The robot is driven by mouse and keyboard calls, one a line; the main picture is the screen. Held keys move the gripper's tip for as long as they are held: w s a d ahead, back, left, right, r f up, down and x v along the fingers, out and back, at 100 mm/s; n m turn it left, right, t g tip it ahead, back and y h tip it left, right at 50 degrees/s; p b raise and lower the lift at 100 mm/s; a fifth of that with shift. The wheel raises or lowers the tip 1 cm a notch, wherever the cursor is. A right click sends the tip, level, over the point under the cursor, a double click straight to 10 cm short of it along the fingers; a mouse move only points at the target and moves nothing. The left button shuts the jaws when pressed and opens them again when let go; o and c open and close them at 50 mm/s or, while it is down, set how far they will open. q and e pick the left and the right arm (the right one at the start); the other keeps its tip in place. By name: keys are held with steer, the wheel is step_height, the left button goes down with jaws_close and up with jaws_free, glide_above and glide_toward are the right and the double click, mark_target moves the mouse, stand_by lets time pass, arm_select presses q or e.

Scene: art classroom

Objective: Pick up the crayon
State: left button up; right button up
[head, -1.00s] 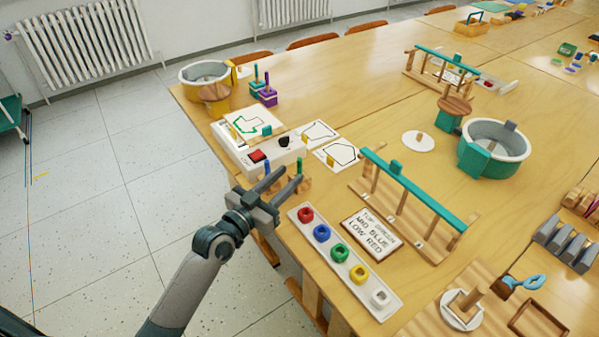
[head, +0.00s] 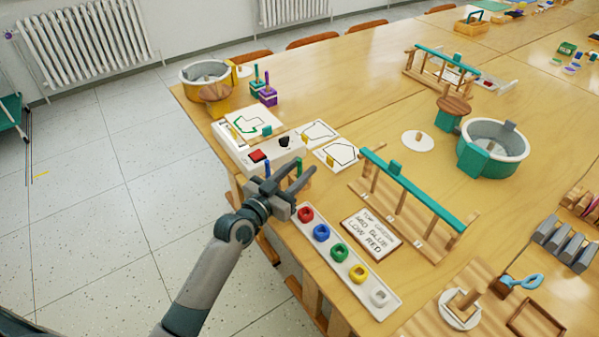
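Two thin upright sticks that look like crayons, one blue (head: 267,168) and one green (head: 299,169), stand at the near left edge of the table. Earlier, a small wooden holder shows under them; my gripper now mostly covers it. My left gripper (head: 303,166) comes in from the left, its two fingers apart and pointing to the upper right. The fingers are around or just in front of the green stick; I cannot tell which. No grip on it is visible. My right gripper is not in view.
A white tray of coloured rings (head: 340,253) and a lettered card (head: 371,234) lie right of the gripper. A teal-topped wooden rack (head: 415,192) stands beyond. A white box with a red button (head: 257,156) and drawing cards (head: 337,153) lie behind. Floor is clear at left.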

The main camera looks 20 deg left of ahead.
mark_target(301, 159)
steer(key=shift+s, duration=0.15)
arm_select(q)
jaws_close()
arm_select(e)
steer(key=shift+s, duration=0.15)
arm_select(q)
steer(key=shift+r, duration=0.1)
steer(key=shift+r, duration=0.55)
steer(key=r, duration=0.3)
steer(key=shift+s+d+r+p, duration=0.15)
steer(key=shift+s+d+p, duration=0.15)
steer(key=shift+s, duration=0.05)
steer(key=s+d+r, duration=0.6)
steer(key=s, duration=0.2)
steer(key=shift+s+d+r+p, duration=0.15)
steer(key=shift+s+r+p, duration=0.05)
steer(key=shift+s+p, duration=0.2)
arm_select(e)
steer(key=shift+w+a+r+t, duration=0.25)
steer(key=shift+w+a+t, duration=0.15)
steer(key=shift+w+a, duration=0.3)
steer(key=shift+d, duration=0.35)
